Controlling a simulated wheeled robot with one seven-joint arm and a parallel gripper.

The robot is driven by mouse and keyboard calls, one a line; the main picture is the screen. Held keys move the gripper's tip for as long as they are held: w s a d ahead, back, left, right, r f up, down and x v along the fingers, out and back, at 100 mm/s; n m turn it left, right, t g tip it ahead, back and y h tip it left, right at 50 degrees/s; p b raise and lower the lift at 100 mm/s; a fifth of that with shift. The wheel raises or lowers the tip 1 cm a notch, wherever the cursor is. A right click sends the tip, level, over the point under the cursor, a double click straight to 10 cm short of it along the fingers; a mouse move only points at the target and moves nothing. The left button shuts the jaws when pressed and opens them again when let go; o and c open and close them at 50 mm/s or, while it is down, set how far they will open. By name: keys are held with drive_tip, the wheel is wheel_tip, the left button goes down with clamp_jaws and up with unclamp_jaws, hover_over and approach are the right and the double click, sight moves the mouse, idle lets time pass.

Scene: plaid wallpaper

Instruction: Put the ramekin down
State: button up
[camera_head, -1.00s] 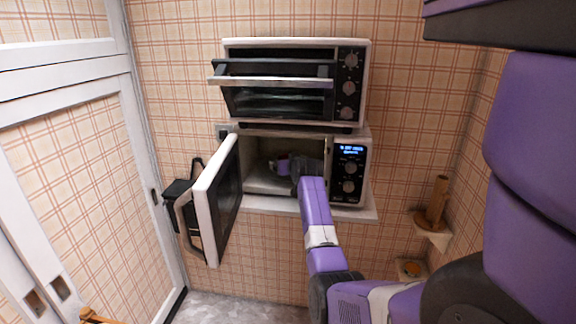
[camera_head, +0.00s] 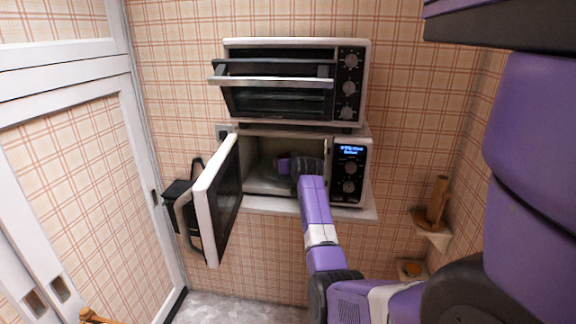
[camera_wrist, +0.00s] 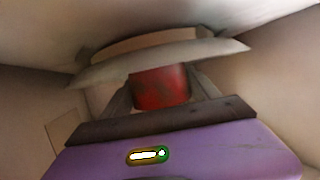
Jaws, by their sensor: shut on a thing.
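The ramekin (camera_wrist: 160,88) is the red, dark-mottled piece between my fingers in the wrist view. My gripper (camera_head: 285,163) is inside the open microwave (camera_head: 265,186), and it fills the lower part of the wrist view. It is shut on the ramekin, one finger on each side. A pale round plate (camera_wrist: 105,72) shows right beyond the ramekin; I cannot tell whether the two touch. In the head view my wrist hides most of the ramekin.
The microwave door (camera_head: 216,200) stands open to the left. A toaster oven (camera_head: 295,44) with its door part open sits on top. The control panel (camera_head: 350,170) is just right of my arm. Pale cavity walls are close around my gripper.

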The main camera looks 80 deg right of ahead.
drive_tip(key=shift+r, duration=0.45)
wheel_tip(320, 180, up, 2)
drive_tip(key=shift+r+b, duration=0.2)
drive_tip(key=shift+b, duration=0.4)
drive_tip(key=s+a, duration=0.2)
drive_tip(key=a, duration=0.3)
drive_tip(key=s+a+b, duration=0.1)
drive_tip(key=s+a, duration=0.2)
drive_tip(key=a, duration=0.2)
drive_tip(key=s+a+b, duration=0.1)
drive_tip(key=s+a, duration=0.2)
drive_tip(key=a, duration=0.3)
drive_tip(key=shift+s+f, duration=0.1)
